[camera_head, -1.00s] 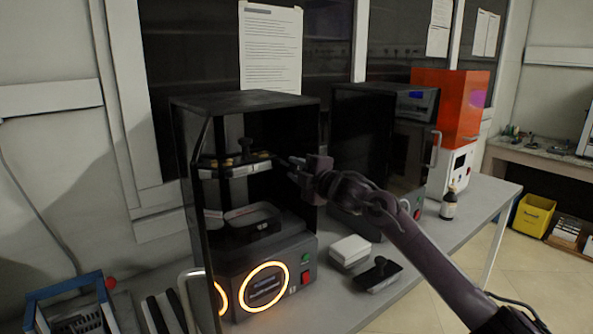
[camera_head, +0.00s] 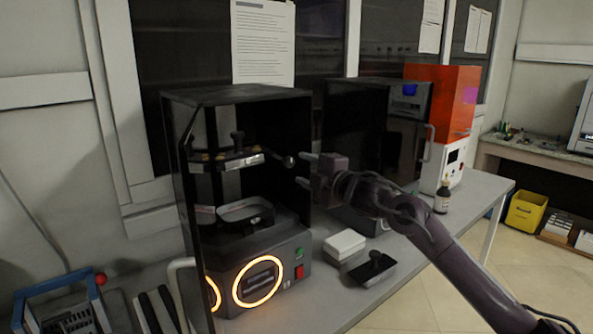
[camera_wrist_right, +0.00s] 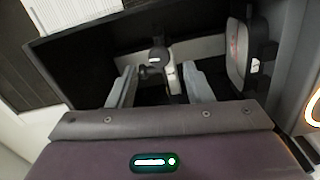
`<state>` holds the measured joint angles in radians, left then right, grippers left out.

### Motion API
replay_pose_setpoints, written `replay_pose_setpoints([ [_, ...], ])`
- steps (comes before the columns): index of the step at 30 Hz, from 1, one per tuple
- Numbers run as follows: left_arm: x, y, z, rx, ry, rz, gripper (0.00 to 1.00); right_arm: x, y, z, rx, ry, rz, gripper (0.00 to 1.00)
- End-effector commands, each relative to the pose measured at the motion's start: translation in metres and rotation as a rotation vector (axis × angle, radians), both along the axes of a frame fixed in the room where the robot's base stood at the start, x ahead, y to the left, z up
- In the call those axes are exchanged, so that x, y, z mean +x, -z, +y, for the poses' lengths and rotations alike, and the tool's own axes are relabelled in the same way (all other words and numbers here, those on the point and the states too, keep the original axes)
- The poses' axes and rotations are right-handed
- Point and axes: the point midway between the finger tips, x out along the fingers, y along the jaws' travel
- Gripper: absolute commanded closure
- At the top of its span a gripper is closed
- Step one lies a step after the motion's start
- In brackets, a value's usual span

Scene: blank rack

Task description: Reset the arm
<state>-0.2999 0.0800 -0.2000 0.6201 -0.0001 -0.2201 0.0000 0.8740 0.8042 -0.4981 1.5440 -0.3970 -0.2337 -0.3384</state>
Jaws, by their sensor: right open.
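My right gripper (camera_head: 303,169) is open and empty at the right side of a black open-front machine (camera_head: 238,97). Its two fingers point left toward a small dark round knob (camera_head: 289,161), with a small gap to it. The knob sits at the right end of the machine's upper platform (camera_head: 228,163). In the right wrist view, the spread fingers (camera_wrist_right: 160,86) stand either side of the knob (camera_wrist_right: 158,57), which appears ahead of them. My left gripper is not in view.
A white box (camera_head: 344,244) and a black handled block (camera_head: 374,268) lie on the bench in front. A blue rack (camera_head: 62,290) is at lower left.

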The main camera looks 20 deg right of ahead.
Motion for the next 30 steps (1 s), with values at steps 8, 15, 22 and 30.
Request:
replay_pose_setpoints([
  [8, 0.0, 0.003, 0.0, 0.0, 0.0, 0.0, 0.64, -0.012, 0.0, -0.004, -0.002, -0.001, 0.001, 0.54],
  [15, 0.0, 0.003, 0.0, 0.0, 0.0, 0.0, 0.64, -0.012, 0.0, -0.003, -0.002, -0.001, 0.001, 0.54],
  [22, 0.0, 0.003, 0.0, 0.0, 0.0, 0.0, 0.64, -0.015, 0.021, 0.009, 0.023, 0.004, 0.035, 0.54],
  [30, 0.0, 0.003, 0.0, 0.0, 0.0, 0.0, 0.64, -0.073, 0.153, 0.074, 0.259, 0.129, 0.319, 0.54],
])
